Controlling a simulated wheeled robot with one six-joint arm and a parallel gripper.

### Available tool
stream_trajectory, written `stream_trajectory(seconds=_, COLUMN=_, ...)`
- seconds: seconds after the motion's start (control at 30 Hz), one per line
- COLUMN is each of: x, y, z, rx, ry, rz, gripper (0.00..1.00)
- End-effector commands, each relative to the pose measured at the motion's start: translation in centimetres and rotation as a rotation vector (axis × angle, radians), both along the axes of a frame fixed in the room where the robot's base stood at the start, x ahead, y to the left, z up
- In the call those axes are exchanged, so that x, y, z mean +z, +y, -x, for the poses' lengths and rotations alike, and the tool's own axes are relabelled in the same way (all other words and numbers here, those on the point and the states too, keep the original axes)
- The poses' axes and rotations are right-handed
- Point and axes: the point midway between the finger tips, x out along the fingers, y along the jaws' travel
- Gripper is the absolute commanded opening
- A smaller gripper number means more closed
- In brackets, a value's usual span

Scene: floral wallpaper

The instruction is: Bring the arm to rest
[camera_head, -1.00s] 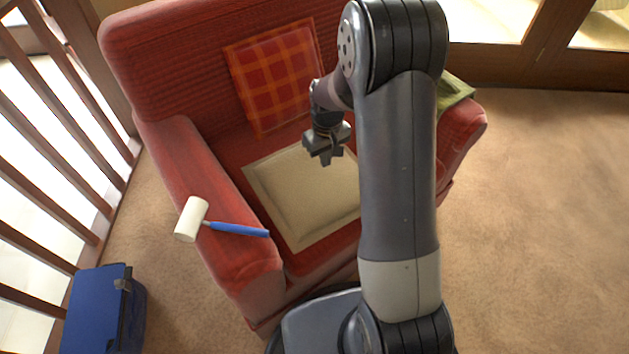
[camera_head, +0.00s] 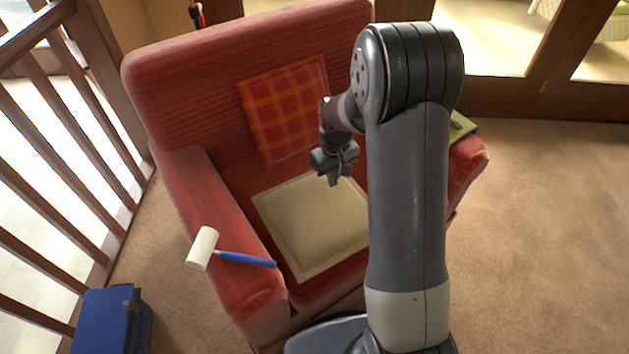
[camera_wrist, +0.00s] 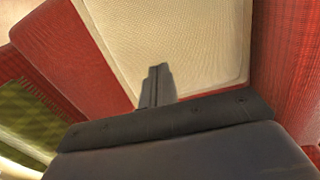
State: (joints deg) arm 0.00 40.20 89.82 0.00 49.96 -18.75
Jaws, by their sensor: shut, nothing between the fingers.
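My gripper (camera_head: 335,172) hangs above the seat of a red armchair (camera_head: 225,65), in front of the plaid cushion. Its fingers are shut with nothing between them. In the wrist view my gripper (camera_wrist: 157,85) shows its closed fingers over a cream tray-like panel (camera_wrist: 170,35) on the seat. That cream panel (camera_head: 310,225) also shows in the head view, partly hidden by my arm. My arm is bent, with its upper link standing in front of the chair's right side.
A white-headed mallet (camera_head: 204,247) with a blue handle lies on the chair's left armrest. A plaid cushion (camera_head: 285,110) leans on the backrest. A green cloth or book (camera_head: 460,127) lies on the right armrest. A blue box (camera_head: 105,320) stands by the railing (camera_head: 60,210). Carpet at right is clear.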

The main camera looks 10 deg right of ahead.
Motion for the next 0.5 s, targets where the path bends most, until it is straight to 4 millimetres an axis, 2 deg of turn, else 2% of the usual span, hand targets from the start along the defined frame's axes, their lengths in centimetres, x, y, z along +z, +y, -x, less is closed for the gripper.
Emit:
stream_trajectory(seconds=0.27, x=-1.7, y=0.0, z=0.0, rx=0.000, ry=0.001, rz=0.000, gripper=0.00)
stream_trajectory(seconds=0.5, x=-4.7, y=0.0, z=0.0, rx=0.000, ry=0.001, rz=-0.001, gripper=0.00)
